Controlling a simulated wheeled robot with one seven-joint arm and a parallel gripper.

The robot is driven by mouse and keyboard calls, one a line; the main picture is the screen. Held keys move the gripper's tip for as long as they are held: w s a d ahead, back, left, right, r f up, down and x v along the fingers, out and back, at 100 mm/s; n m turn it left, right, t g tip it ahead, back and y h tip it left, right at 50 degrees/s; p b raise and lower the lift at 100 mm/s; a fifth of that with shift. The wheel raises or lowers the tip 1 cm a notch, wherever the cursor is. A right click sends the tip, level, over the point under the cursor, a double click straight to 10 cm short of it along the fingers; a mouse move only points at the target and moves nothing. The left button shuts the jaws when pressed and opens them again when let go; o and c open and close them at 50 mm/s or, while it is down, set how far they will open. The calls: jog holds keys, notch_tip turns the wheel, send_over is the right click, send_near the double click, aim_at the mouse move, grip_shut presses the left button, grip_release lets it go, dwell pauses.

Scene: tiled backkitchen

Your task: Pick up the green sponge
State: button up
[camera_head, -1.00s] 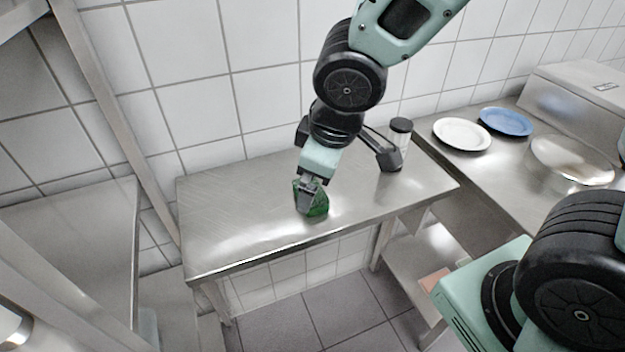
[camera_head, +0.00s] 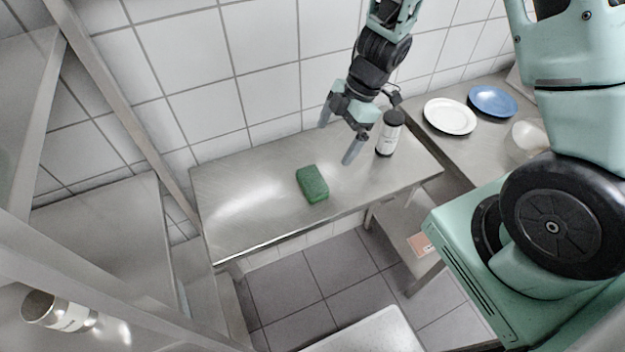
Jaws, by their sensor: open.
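The green sponge (camera_head: 312,184) lies on the steel table (camera_head: 240,213), near the middle and towards its front edge. It is fully visible and nothing holds it. My gripper (camera_head: 335,144) is open and empty. It hangs above the table, up and to the right of the sponge in the picture, with its two fingers spread and pointing down. The fingers look apart from the sponge.
A white bottle with a black lid (camera_head: 390,133) stands right of my gripper. A white plate (camera_head: 450,116) and a blue plate (camera_head: 492,101) lie on the right counter. A tiled wall (camera_head: 270,60) rises behind the table. The table's left part is clear.

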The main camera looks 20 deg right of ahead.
jog(key=b, duration=0.2)
send_near(313, 180)
jog(key=x, duration=0.5)
jog(key=shift+s+a, duration=0.1)
jog(key=shift+a, duration=0.1)
jog(key=b+x, duration=0.1)
jog(key=x, duration=0.3)
jog(key=shift+w+f, duration=0.2)
jog(key=shift+f, duration=0.2)
jog(key=c, duration=0.8)
